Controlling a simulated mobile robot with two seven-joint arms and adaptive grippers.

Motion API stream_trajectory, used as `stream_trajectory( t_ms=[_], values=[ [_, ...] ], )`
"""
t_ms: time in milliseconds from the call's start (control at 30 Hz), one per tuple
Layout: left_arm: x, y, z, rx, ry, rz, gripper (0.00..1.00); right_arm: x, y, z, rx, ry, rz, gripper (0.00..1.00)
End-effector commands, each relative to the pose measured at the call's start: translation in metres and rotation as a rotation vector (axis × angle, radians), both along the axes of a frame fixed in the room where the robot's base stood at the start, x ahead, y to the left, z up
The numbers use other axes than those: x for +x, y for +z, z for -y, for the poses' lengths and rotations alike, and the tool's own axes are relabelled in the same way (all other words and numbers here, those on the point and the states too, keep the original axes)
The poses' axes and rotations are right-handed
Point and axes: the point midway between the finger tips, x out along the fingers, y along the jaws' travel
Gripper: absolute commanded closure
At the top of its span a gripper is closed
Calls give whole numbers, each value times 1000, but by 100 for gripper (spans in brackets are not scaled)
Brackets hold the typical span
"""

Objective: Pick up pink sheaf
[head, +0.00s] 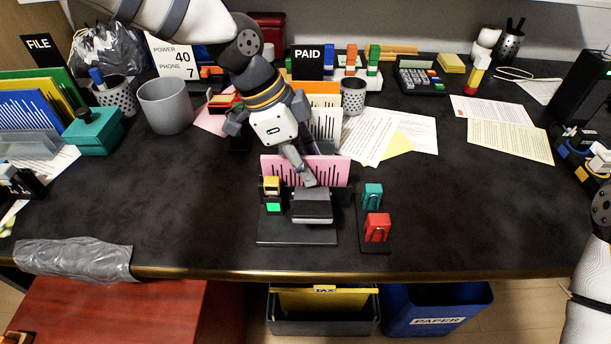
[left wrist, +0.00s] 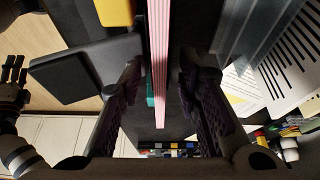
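The pink sheaf (head: 335,170), marked with black lines, stands upright on edge at the black binding machine (head: 297,237) near the desk's front middle. My left gripper (head: 308,170) reaches down over it, with one finger in front; the far finger is largely hidden. In the left wrist view the sheaf (left wrist: 159,60) shows edge-on as a thin pink and white strip between the two open fingers (left wrist: 160,105), with a gap visible on both sides. What looks like my right gripper (left wrist: 13,75) shows small at that view's left edge; its opening is unclear.
Red and teal staplers (head: 376,227) stand right of the machine. White and orange sheaves (head: 326,124) stand close behind. A grey cup (head: 166,106) and teal box (head: 94,131) are at left. Bare desk (head: 465,215) lies to the right.

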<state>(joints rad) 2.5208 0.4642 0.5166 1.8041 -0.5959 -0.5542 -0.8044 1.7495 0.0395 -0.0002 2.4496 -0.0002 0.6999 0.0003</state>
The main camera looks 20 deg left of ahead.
Motion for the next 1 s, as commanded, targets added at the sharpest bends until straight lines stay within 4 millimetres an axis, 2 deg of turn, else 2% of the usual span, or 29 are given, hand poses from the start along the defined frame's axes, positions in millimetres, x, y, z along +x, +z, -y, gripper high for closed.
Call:
stream_trajectory(
  t_ms=[467,600,1000],
  values=[
    [0,-4,0,1,0,-1,69,1,1,0,0,0,4,55],
    [0,-4,0,0,0,-1,99,1,1,0,0,0,4,55],
    [0,-1,0,-1,0,0,100,0,0,0,0,0,-1,55]
  ],
)
